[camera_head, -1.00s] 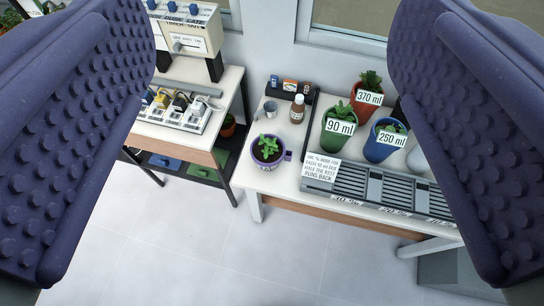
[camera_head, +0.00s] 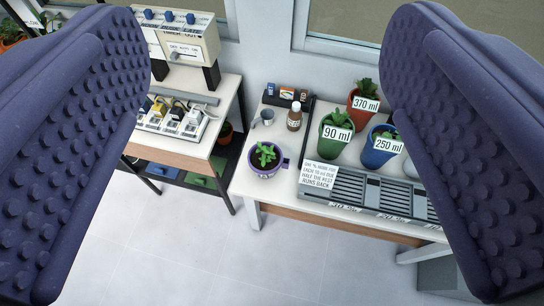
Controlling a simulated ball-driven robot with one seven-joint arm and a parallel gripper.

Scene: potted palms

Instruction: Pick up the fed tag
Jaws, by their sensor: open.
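My gripper (camera_head: 264,150) is open and empty, its two purple studded fingers framing the left and right of the view. I cannot read any label as a fed tag. A dark holder (camera_head: 268,98) at the back of the right table carries small blue, orange and dark pieces (camera_head: 287,92), too small to read. The holder lies well beyond my fingers, and nothing touches them.
On the right table (camera_head: 242,184) stand a purple potted plant (camera_head: 265,159), a grey cup (camera_head: 267,117), a brown bottle (camera_head: 294,117), labelled pots (camera_head: 335,136) and a slatted grey tray (camera_head: 362,188). A left bench (camera_head: 178,148) holds switches and plugs. Pale floor (camera_head: 200,255) is clear.

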